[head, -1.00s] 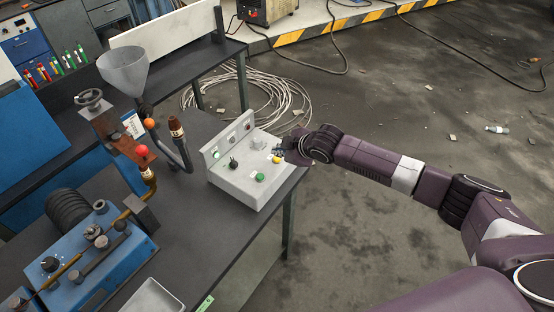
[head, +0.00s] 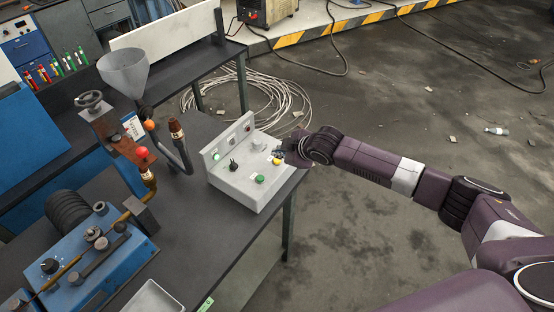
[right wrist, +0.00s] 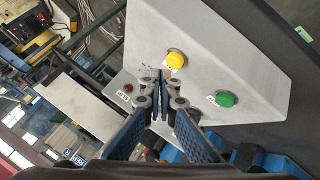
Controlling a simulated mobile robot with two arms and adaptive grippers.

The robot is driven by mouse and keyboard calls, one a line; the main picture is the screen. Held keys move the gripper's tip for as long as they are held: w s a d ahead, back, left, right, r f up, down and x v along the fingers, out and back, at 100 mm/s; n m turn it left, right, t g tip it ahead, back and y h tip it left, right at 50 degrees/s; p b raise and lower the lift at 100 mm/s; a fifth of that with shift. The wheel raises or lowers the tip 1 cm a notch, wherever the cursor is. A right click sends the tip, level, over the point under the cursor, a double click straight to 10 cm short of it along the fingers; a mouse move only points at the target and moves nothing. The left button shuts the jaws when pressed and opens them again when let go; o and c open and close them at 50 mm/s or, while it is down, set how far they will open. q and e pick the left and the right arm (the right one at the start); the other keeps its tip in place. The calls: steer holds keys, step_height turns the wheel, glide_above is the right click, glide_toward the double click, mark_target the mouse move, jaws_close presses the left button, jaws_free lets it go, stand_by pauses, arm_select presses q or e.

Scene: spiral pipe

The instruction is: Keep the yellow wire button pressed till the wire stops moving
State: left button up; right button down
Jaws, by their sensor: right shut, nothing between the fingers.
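The grey control box (head: 252,170) stands on the dark table's right corner. Its yellow button (head: 277,160) is on the sloped top near the right edge, and it also shows in the right wrist view (right wrist: 175,60). My right gripper (head: 281,152) is shut and empty just behind the yellow button. In the right wrist view the closed fingertips (right wrist: 159,76) are close beside the button, a little to its left and below; contact is not clear. A green button (head: 260,178) is nearer the box's front, also in the right wrist view (right wrist: 225,99). My left gripper is out of view.
A blue machine (head: 92,255) with a roller and levers, a grey funnel (head: 124,72) and a bent pipe (head: 181,150) are left of the box. A coil of pale cable (head: 270,97) lies on the floor behind. The floor at right is mostly open.

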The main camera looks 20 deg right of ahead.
mark_target(278, 161)
steer(key=shift+f, duration=0.1)
steer(key=shift+f, duration=0.3)
steer(key=shift+s+f, duration=0.1)
steer(key=shift+f, duration=0.4)
stand_by(3.7)
steer(key=shift+r, duration=0.1)
stand_by(0.4)
steer(key=shift+r+p, duration=0.7)
steer(key=shift+r, duration=0.1)
step_height(278, 161, up, 5)
steer(key=p, duration=0.5)
steer(key=shift+r, duration=0.1)
stand_by(1.2)
